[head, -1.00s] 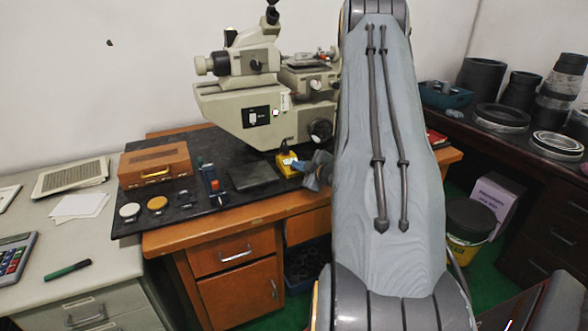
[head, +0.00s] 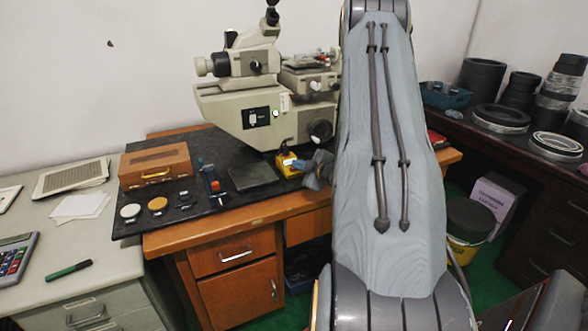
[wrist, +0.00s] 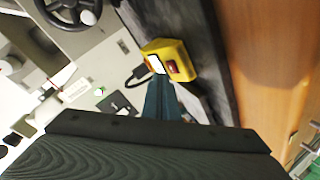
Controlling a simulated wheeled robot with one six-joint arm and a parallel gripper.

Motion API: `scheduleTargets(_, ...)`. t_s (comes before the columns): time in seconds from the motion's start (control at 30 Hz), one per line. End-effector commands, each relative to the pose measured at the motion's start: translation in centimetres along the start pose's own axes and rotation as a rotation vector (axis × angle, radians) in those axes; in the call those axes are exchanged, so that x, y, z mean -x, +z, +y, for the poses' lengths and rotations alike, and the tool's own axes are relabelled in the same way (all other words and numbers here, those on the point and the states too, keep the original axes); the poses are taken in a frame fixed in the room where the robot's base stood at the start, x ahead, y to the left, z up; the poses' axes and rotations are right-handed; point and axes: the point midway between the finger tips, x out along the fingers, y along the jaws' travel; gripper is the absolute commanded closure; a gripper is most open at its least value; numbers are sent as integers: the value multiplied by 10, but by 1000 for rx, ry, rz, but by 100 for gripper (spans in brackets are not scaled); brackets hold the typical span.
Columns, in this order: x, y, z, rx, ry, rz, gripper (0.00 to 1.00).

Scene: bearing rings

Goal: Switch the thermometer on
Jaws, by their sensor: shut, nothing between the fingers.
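The thermometer is a small yellow box (head: 287,163) on the dark mat below the microscope. In the wrist view its yellow body (wrist: 178,49) shows a pale display (wrist: 156,64) and a red switch (wrist: 173,68) side by side. A dark cable runs from it. My gripper (wrist: 157,80) is shut and empty, its dark teal fingers pointing at the face with the display and switch. The tips overlap the box's lower edge in that view; I cannot tell whether they touch it. In the head view my gripper (head: 304,164) is just right of the box, partly hidden by my arm.
The beige measuring microscope (head: 235,110) stands close behind the thermometer. A dark flat plate (head: 253,177), a red and blue tool (head: 212,184) and a wooden box (head: 155,165) lie to the left on the mat (head: 130,222). The desk's front edge is near.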

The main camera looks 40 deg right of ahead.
Motion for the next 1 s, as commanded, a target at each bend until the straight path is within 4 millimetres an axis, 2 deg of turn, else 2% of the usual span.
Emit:
scheduleTargets(0.23, 6, -4, 4, 0, 0, 0, 100)
scheduleTargets(0.8, 40, -30, 30, 0, 1, 0, 100)
scheduleTargets(1.0, 42, -30, 30, 0, 0, 0, 100)
